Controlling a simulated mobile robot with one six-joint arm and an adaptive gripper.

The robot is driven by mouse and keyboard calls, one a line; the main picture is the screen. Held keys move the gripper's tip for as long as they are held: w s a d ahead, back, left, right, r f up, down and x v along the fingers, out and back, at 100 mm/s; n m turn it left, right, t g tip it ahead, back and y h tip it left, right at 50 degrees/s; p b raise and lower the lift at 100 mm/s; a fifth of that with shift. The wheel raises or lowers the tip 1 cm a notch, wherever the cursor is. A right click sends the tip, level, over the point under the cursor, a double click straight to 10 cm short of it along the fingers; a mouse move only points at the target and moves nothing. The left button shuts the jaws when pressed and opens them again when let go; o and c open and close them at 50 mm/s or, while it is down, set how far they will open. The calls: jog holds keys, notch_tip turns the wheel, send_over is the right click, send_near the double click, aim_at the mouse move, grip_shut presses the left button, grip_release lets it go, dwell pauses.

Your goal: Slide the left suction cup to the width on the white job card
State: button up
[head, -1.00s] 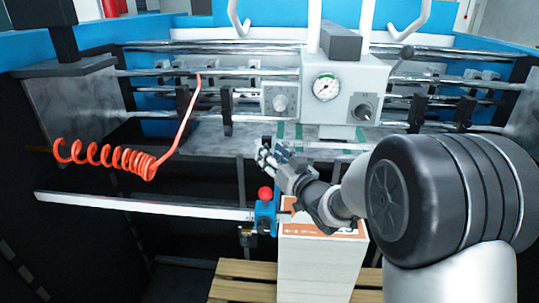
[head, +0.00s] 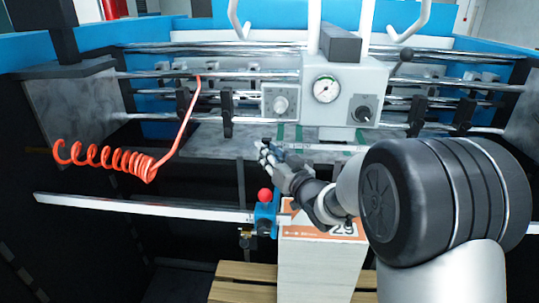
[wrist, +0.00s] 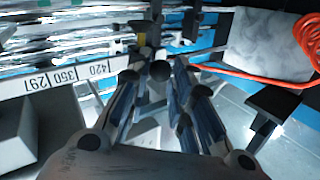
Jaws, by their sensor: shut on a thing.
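My gripper (head: 268,152) is in front of the grey feed table, near the left end of the white scale strip (head: 335,147). In the wrist view my gripper (wrist: 155,72) is closed around a small dark rounded piece (wrist: 160,71), apparently the left suction cup's part, mostly hidden by the fingers.
A control box with a gauge (head: 326,88) stands above the table. A coiled orange hose (head: 120,158) hangs at left. A long white bar (head: 140,206) with a red knob (head: 265,195) crosses below. Metal rods run behind.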

grip_shut()
jog(key=d, duration=0.9)
jog(key=shift+s+d+p, duration=0.15)
jog(key=shift+p, duration=0.2)
jog(key=o, duration=0.9)
grip_release()
jog(key=v, duration=1.2)
jog(key=shift+s, duration=0.1)
